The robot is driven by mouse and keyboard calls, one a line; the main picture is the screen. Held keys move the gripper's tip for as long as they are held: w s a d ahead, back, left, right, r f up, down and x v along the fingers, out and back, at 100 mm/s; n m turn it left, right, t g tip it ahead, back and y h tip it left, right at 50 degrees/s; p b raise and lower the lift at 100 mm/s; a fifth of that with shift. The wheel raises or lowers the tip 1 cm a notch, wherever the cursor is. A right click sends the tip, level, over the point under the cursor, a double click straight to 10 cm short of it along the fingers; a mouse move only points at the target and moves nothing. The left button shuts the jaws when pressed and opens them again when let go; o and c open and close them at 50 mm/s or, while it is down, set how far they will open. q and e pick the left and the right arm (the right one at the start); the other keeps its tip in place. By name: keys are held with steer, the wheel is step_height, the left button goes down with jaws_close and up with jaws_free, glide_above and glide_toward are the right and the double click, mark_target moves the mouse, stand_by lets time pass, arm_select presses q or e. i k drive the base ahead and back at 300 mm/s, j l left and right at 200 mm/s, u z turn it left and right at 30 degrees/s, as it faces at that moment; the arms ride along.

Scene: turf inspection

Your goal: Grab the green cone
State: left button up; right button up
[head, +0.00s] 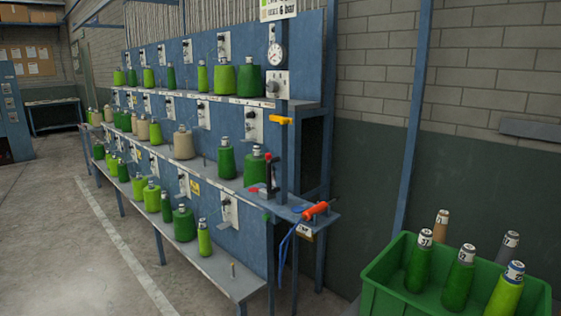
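Several green yarn cones stand upright on a blue rack with grey shelves. Dark green ones include a cone on the top shelf (249,79), two at the right of the middle shelf (226,160) (255,166) and one on the bottom shelf (184,224). A slim lime cone (204,239) stands near the bottom shelf's right end. In the green crate (455,291) at the lower right are two dark green cones (419,264) (459,279) and a lime cone (506,291). I cannot tell which one the task means. Neither of my grippers is in view.
A beige cone (441,227) and a grey-topped cone (509,246) stand at the crate's back. An orange-handled tool (315,211) lies on the rack's end ledge. A blue post (414,120) rises behind the crate. The floor (70,250) left of the rack is clear.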

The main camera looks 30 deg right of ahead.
mark_target(227, 167)
steer(key=i+j+z, duration=0.1)
steer(key=i+z, duration=0.3)
steer(key=i+j+z, duration=0.15)
steer(key=z, duration=0.3)
steer(key=i+j+z, duration=0.4)
steer(key=k+l, duration=0.1)
